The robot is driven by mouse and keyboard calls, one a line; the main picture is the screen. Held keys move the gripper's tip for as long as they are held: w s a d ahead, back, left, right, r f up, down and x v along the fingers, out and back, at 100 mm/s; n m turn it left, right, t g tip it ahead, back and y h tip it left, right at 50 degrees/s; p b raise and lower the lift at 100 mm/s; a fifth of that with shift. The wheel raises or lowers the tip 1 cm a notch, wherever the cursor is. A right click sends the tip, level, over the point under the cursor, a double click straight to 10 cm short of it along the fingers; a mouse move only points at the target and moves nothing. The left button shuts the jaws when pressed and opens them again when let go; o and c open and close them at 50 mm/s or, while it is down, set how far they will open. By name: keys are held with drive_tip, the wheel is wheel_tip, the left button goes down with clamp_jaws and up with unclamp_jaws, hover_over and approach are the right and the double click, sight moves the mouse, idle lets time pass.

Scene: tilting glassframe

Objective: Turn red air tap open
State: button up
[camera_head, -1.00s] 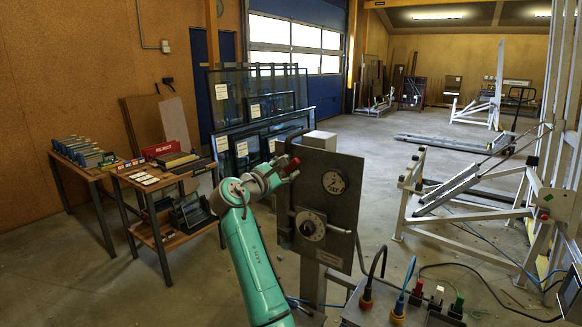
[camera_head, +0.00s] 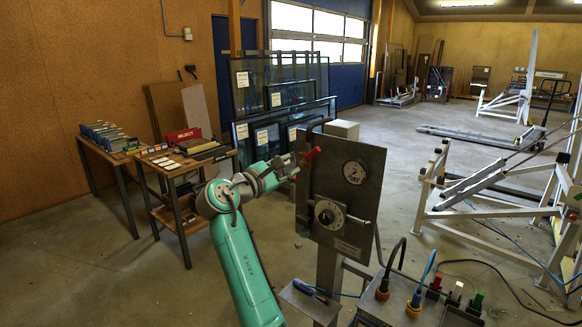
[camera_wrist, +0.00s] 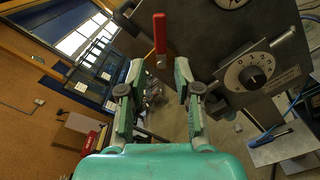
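The red air tap (camera_head: 312,153) is a red lever at the upper left of a grey upright control panel (camera_head: 368,200). In the wrist view the red lever (camera_wrist: 159,35) points up in the picture, on a metal stem beside the panel edge. My gripper (camera_head: 293,163) is just left of the tap in the head view. In the wrist view my gripper (camera_wrist: 158,85) has its two fingers wide apart with nothing between them. The lever shows beyond the fingertips, above the gap, apart from both fingers.
The panel carries a round gauge (camera_head: 354,172) and a dial with a lever (camera_head: 329,214). A box with cable plugs (camera_head: 395,305) stands in front of it. Tables with samples (camera_head: 165,165) are at left. A white frame (camera_head: 480,225) stands at right.

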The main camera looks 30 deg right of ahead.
drive_tip(key=w+f+t+y, duration=0.2)
drive_tip(key=f, duration=0.1)
drive_tip(key=w+f+t+y, duration=0.1)
drive_tip(key=w+t, duration=0.1)
drive_tip(key=shift+w+a+f, duration=0.1)
drive_tip(key=shift+a+f, duration=0.05)
drive_tip(key=shift+a, duration=0.2)
clamp_jaws()
drive_tip(key=w+a+f+m+t+y, duration=0.45)
drive_tip(key=a+m+t+y, duration=0.3)
drive_tip(key=y, duration=0.45)
drive_tip(key=n+t+h, duration=0.2)
drive_tip(key=n+h, duration=1)
drive_tip(key=n, duration=2.2)
approach(310, 157)
drive_tip(key=s+d+f, duration=0.1)
drive_tip(key=s+f, duration=0.3)
drive_tip(key=s, duration=0.2)
drive_tip(key=shift+w+a+r+x, duration=0.1)
drive_tip(key=shift+a+r+x, duration=0.2)
drive_tip(key=shift+x, duration=1.8)
drive_tip(key=shift+w+a+r+x, duration=0.1)
drive_tip(key=shift+a+x, duration=0.25)
drive_tip(key=shift+x, duration=1.75)
drive_tip(key=shift+w+a+r+x, duration=0.15)
drive_tip(key=shift+a+x, duration=0.2)
drive_tip(key=shift+x, duration=1.75)
